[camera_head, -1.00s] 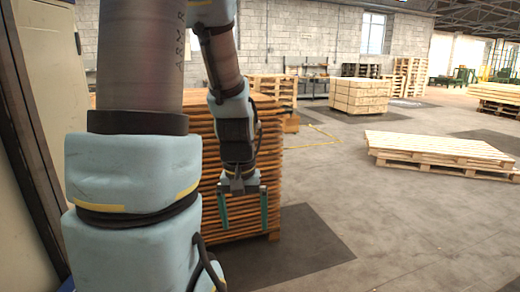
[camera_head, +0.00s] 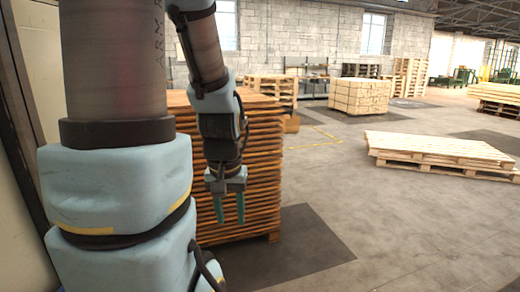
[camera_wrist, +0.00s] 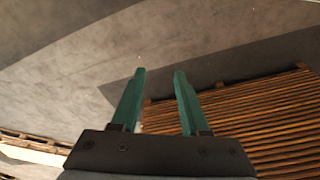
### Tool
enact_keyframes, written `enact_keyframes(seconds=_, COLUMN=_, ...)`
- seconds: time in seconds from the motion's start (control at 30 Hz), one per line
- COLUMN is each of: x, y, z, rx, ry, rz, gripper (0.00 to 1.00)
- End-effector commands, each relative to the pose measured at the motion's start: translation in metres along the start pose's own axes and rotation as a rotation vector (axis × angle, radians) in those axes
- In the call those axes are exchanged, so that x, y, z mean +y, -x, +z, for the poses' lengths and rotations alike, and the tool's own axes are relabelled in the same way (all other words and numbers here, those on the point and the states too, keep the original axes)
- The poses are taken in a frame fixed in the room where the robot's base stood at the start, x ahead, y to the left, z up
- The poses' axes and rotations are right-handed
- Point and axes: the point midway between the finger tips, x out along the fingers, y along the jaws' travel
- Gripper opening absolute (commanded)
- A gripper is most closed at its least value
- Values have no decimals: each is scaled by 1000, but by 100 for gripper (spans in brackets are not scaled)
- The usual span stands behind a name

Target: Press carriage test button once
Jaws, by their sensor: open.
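My gripper (camera_head: 229,208) hangs with its two green fingers pointing down, in front of a tall stack of wooden boards. In the wrist view my gripper (camera_wrist: 158,75) is open and empty, with a gap between the fingers and bare floor beyond the tips. No carriage test button can be made out in either current view.
The board stack (camera_head: 262,160) stands close behind my gripper; it also shows in the wrist view (camera_wrist: 265,125). A dark floor patch (camera_head: 300,245) lies beside it. A low pallet stack (camera_head: 440,150) sits at the right. A pale cabinet-like panel (camera_head: 35,75) is at the left edge. Mid-floor is clear.

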Motion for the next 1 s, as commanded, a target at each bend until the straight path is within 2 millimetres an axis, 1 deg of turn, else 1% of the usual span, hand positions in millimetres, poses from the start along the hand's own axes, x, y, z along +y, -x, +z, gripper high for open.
enact_keyframes(seconds=0.03, x=0, y=0, z=0, rx=0, ry=0, rz=0, gripper=38)
enact_keyframes(seconds=0.07, x=0, y=0, z=0, rx=0, ry=0, rz=0, gripper=35)
enact_keyframes(seconds=0.37, x=0, y=0, z=0, rx=0, ry=0, rz=0, gripper=1)
enact_keyframes(seconds=1.0, x=0, y=0, z=0, rx=0, ry=0, rz=0, gripper=0)
